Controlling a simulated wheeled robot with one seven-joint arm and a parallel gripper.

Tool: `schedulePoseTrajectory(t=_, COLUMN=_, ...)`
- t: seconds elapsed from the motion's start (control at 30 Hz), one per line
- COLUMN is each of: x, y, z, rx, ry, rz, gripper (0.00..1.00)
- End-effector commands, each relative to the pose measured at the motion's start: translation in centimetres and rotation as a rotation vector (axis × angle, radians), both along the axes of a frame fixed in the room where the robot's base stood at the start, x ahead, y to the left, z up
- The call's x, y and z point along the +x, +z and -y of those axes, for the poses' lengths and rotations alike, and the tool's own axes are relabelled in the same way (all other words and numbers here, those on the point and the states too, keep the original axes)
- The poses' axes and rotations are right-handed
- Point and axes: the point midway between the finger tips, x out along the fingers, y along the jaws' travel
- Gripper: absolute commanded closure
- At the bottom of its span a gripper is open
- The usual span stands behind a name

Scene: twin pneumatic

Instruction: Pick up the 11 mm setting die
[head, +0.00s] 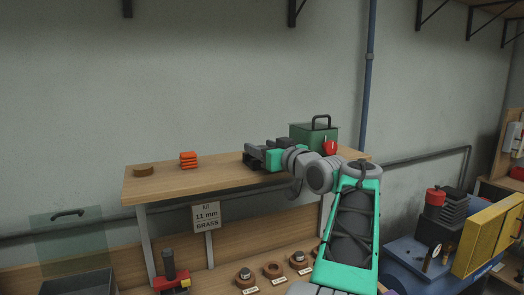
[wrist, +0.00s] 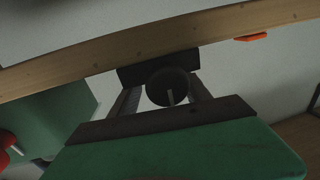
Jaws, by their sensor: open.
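My gripper (head: 252,156) reaches left over the raised wooden shelf (head: 165,185), with its jaws apart. In the wrist view, a dark round piece (wrist: 168,84) with a short pale pin shows between the two fingers of my gripper (wrist: 163,92). A dark block (wrist: 158,64) lies across just beyond it. The round piece may be the setting die, but I read no size mark on it, and I cannot tell whether the fingers touch it. In the head view my gripper's dark parts hide this spot. A sign (head: 207,217) below the shelf reads 11 mm BRASS.
On the shelf are a brown round piece (head: 143,170), an orange stack (head: 188,159) and a green box (head: 314,135) with a red item (head: 330,147) by it. Several labelled round holders (head: 245,278) and a red-black tool (head: 170,275) stand on the bench below.

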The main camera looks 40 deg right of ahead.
Motion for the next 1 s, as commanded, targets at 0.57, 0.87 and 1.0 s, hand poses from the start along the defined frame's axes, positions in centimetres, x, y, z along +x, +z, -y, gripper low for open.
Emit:
schedulePoseTrajectory(t=0.57, x=0.2, y=-0.06, z=0.13, rx=0.0, ry=-0.002, rz=0.0, gripper=0.72)
schedulePoseTrajectory(t=0.87, x=0.19, y=-0.06, z=0.13, rx=0.0, ry=-0.002, rz=0.0, gripper=0.97)
schedulePoseTrajectory(t=1.0, x=0.19, y=-0.06, z=0.13, rx=0.0, ry=-0.002, rz=0.0, gripper=1.0)
